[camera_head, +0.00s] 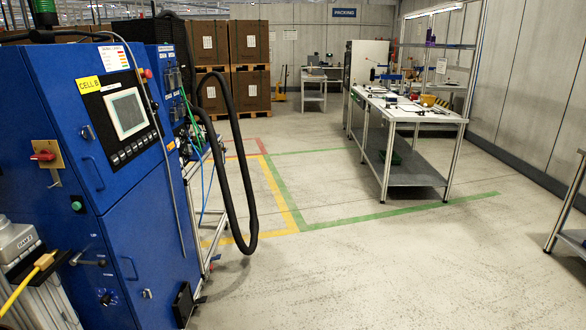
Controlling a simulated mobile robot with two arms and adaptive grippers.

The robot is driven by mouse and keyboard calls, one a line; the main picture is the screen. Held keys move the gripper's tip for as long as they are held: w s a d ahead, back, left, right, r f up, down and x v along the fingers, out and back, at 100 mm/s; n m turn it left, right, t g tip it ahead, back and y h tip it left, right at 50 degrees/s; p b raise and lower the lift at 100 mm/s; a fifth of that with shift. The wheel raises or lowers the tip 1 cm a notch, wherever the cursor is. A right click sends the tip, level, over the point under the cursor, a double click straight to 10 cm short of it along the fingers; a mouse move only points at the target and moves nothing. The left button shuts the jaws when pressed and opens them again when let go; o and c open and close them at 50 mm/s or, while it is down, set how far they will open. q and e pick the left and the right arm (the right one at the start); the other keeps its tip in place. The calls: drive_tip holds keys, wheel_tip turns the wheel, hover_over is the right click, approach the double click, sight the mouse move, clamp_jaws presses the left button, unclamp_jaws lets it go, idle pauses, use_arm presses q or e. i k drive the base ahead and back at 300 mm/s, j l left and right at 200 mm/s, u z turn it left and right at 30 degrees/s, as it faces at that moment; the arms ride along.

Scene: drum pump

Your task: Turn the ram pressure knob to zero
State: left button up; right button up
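A blue machine cabinet (80,190) marked "CELL B" fills the left side. A small round dark knob (106,297) with a pale marking around it sits low on its front face. A red rotary switch (42,156) on a yellowish plate is higher up. Which control is the ram pressure knob cannot be told, as the labels are too small to read. Neither of my grippers is in view.
A control screen (126,112) sits on the cabinet's upper part. A black hose (243,170) hangs beside it. A workbench (408,108) is back right. The floor right of the cabinet is clear.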

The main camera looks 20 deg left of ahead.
sight(104, 300)
drive_tip(key=i+j+u, duration=0.1)
drive_tip(key=i+u, duration=0.25)
drive_tip(key=i, duration=0.5)
drive_tip(key=i+l+u, duration=0.15)
drive_tip(key=i+u, duration=0.25)
drive_tip(key=i, duration=0.45)
